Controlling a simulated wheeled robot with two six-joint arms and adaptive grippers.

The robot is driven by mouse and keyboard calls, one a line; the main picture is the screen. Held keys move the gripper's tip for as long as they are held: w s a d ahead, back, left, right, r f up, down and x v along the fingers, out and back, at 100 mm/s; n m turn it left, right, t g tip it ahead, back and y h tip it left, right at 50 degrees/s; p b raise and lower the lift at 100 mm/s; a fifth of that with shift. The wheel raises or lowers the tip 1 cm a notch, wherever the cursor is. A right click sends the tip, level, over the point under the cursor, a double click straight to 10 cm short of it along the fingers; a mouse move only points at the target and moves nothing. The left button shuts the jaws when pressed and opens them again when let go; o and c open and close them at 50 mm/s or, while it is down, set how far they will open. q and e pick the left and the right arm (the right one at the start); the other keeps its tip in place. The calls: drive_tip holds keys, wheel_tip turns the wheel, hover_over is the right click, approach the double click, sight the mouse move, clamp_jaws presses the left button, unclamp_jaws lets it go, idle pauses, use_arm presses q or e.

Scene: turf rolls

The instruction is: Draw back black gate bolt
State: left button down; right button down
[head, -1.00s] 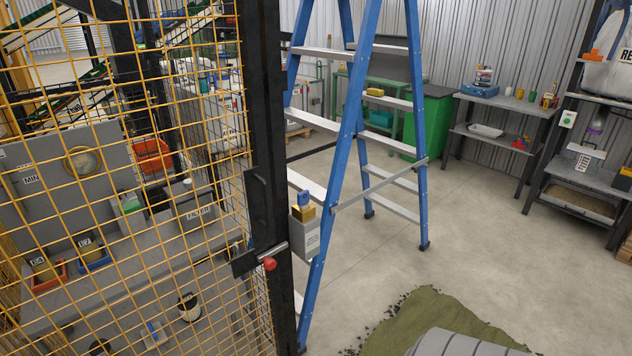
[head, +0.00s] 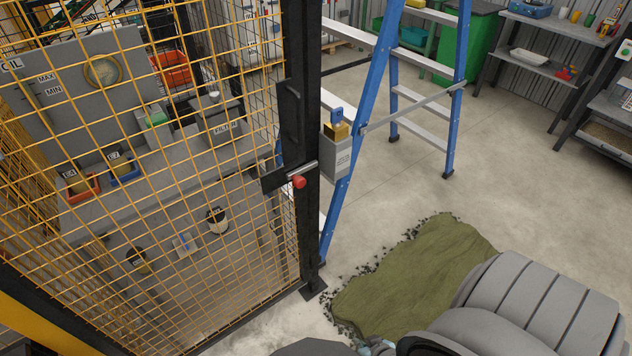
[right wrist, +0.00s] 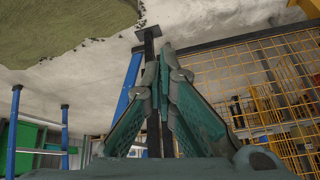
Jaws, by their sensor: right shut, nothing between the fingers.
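The gate bolt is a silver rod with a red knob (head: 299,181) on a black plate (head: 275,181), at the edge of the yellow mesh gate (head: 150,230). The rod lies across the black post (head: 307,130). My right gripper (right wrist: 164,65) is shut and empty in the right wrist view, its teal fingers together. In the head view my right arm comes in at the bottom right, low and apart from the bolt. The bolt is not discernible in the right wrist view. My left gripper is not in view.
A blue stepladder (head: 365,110) stands just behind the post, beside a grey box (head: 336,155) with a yellow and blue object. An olive turf piece (head: 410,280) lies on the floor to the right. Shelves (head: 545,60) stand at the back right. Open floor lies between.

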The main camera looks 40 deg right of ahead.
drive_tip(key=w+d+r+m+t+h+b, duration=0.1)
drive_tip(key=w+d+r+m+t, duration=0.35)
drive_tip(key=w+r, duration=0.6)
drive_tip(key=w+d+r+m+t+h+b, duration=0.1)
drive_tip(key=w+d+r+m+t, duration=0.3)
drive_tip(key=w+r, duration=0.65)
drive_tip(key=w+d+r+m+t+h, duration=0.1)
drive_tip(key=w+r+m, duration=0.1)
drive_tip(key=r, duration=0.4)
drive_tip(key=w+d+r+m+t+h, duration=0.1)
drive_tip(key=r+m+t+h, duration=0.1)
drive_tip(key=r+m, duration=0.2)
wheel_tip(320, 180, up, 2)
drive_tip(key=shift+w+d+r+m, duration=0.1)
drive_tip(key=shift+w+d+m, duration=0.2)
drive_tip(key=shift+w+m, duration=0.1)
drive_tip(key=shift+t, duration=0.25)
drive_tip(key=w+b, duration=0.2)
drive_tip(key=w, duration=0.7)
drive_tip(key=shift+w+a+f, duration=0.2)
drive_tip(key=shift+a, duration=0.1)
